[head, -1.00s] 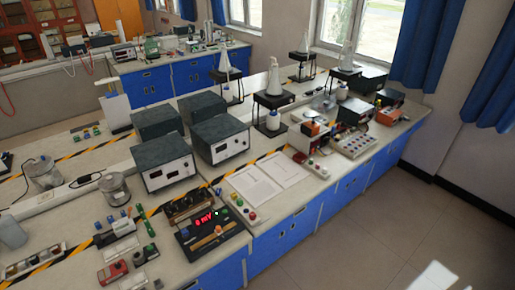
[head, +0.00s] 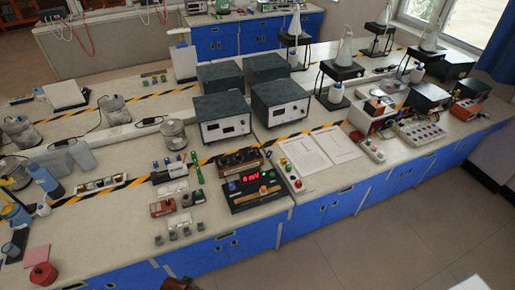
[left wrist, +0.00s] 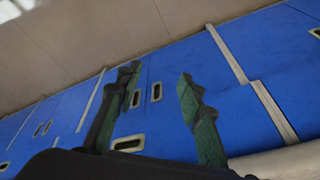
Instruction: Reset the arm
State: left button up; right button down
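My left gripper (left wrist: 158,78) shows in the left wrist view with its two dark green fingers apart and nothing between them. Behind the fingers are the blue cabinet fronts (left wrist: 175,60) of the bench, with pale strips and handles. I cannot judge how far the fingers are from the cabinets. Neither gripper can be made out in the head view. My right gripper is not in view.
Bare floor (head: 400,245) lies at the lower right.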

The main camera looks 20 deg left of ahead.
pick_arm(q)
jog(key=s+d+f+g, duration=0.1)
jog(key=s+f, duration=0.2)
jog(key=f, duration=0.8)
jog(key=s+f, duration=0.2)
jog(key=f, duration=0.9)
jog(key=s+f+m+g+b, duration=0.1)
jog(key=s+f, duration=1.4)
jog(key=s, duration=0.3)
jog(key=shift+h, duration=0.3)
jog(key=shift+f, duration=0.1)
